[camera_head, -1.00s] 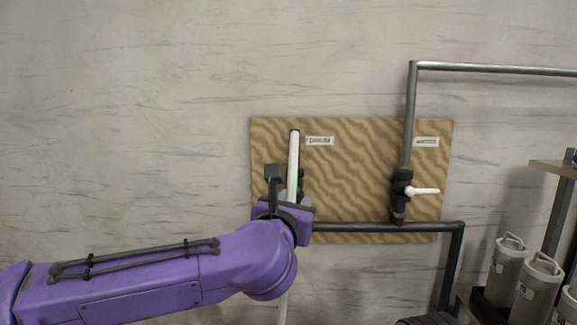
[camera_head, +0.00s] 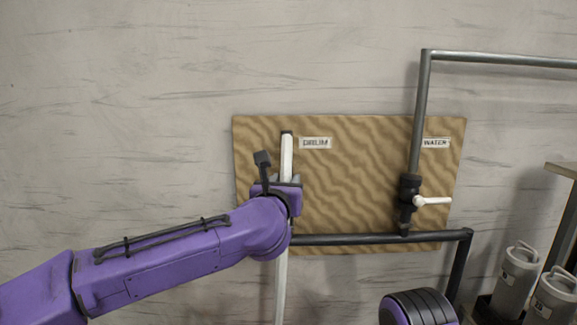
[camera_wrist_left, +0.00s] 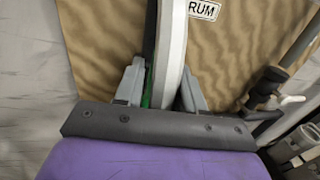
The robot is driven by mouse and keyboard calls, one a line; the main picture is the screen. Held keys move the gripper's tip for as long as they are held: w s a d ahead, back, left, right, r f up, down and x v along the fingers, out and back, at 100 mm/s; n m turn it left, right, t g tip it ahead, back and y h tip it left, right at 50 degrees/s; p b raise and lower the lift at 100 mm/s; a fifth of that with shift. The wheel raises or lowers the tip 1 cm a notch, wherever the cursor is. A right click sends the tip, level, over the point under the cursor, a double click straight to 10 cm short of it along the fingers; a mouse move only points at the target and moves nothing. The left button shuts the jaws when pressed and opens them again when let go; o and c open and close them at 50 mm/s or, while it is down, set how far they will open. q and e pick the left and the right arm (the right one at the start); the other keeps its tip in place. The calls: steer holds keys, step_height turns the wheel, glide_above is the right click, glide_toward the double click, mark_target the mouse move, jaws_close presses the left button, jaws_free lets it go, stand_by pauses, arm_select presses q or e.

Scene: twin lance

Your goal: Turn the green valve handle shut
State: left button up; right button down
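The green valve handle is almost wholly hidden; only a green sliver (camera_wrist_left: 147,96) shows beside the left finger in the left wrist view. My left gripper (camera_wrist_left: 162,88) has its two grey fingers spread apart, one on each side of a white upright pole (camera_wrist_left: 171,45). Whether the fingers touch the handle or the pole cannot be told. In the head view my left gripper (camera_head: 281,180) is at the left part of the wooden board (camera_head: 350,170), in front of the pole (camera_head: 287,155), and covers the valve. My right gripper is not in view.
A label reading DRUM (camera_head: 316,143) is beside the pole. A second valve with a white handle (camera_head: 434,201) sits under the WATER label (camera_head: 436,143). Grey pipes (camera_head: 380,239) run along the board. Grey canisters (camera_head: 516,278) stand at the lower right.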

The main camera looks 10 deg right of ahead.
mark_target(286, 178)
arm_select(q)
steer(key=x, duration=0.2)
steer(key=p+x, duration=0.1)
steer(key=x, duration=0.1)
steer(key=shift+w+a+f, duration=0.1)
steer(key=shift+w+f, duration=0.15)
steer(key=shift+w, duration=0.1)
steer(key=shift+s+r, duration=0.1)
steer(key=shift+s, duration=0.15)
jaws_close()
